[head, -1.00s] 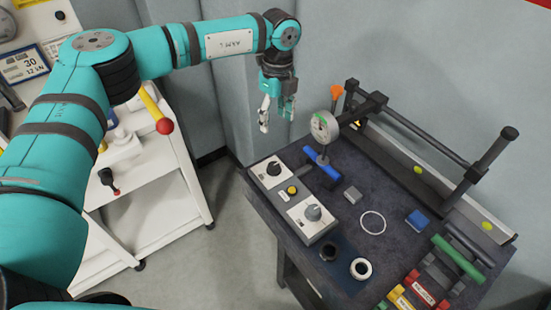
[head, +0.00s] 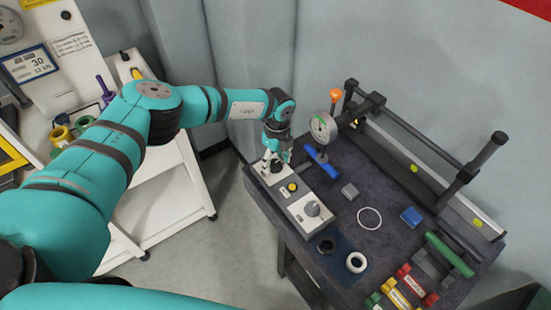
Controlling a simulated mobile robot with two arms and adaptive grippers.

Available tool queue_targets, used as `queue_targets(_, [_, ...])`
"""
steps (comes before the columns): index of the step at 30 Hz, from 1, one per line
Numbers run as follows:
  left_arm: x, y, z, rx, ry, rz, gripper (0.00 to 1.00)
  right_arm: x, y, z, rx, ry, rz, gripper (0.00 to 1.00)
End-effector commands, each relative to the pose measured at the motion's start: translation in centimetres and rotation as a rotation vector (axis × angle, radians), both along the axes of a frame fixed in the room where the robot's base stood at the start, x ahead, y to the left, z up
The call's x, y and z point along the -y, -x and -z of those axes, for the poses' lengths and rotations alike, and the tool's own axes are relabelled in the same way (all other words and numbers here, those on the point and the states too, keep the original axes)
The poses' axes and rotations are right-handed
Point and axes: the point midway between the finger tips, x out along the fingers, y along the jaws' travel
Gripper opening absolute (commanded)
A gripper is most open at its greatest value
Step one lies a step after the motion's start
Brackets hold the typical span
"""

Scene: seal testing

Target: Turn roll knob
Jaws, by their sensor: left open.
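A control box (head: 291,204) with light panels lies along the left edge of the dark table. A grey knob (head: 312,208) is on its nearer panel and a yellow button (head: 292,187) is in its middle. A dark knob (head: 275,168) is on the far panel. I cannot read which knob is labelled roll. My left gripper (head: 274,161) is open and points down at the far panel, its fingers at the dark knob and partly hiding it. I cannot tell whether they touch it. My right gripper is not in view.
A dial gauge (head: 323,128) and a blue-handled valve (head: 321,160) stand just right of my left gripper. A white ring (head: 369,218), a blue block (head: 411,216) and coloured blocks lie on the table (head: 345,215). A white cart (head: 185,165) stands to the left.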

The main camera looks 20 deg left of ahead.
Motion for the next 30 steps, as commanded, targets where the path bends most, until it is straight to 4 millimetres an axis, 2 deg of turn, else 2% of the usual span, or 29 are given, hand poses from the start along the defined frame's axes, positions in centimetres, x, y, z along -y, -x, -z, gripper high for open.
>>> queue_targets(9, [0.0, 0.0, 0.25, 0.001, 0.0, 0.0, 0.57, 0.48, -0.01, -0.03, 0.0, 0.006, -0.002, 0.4])
queue_targets(21, [0.0, -0.01, 0.21, 0.001, 0.0, -0.001, 0.05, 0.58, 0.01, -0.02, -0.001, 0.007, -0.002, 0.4])
queue_targets(30, [-0.01, -0.03, 0.25, 0.001, 0.001, 0.032, 0.03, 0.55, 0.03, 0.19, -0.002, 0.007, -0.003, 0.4])
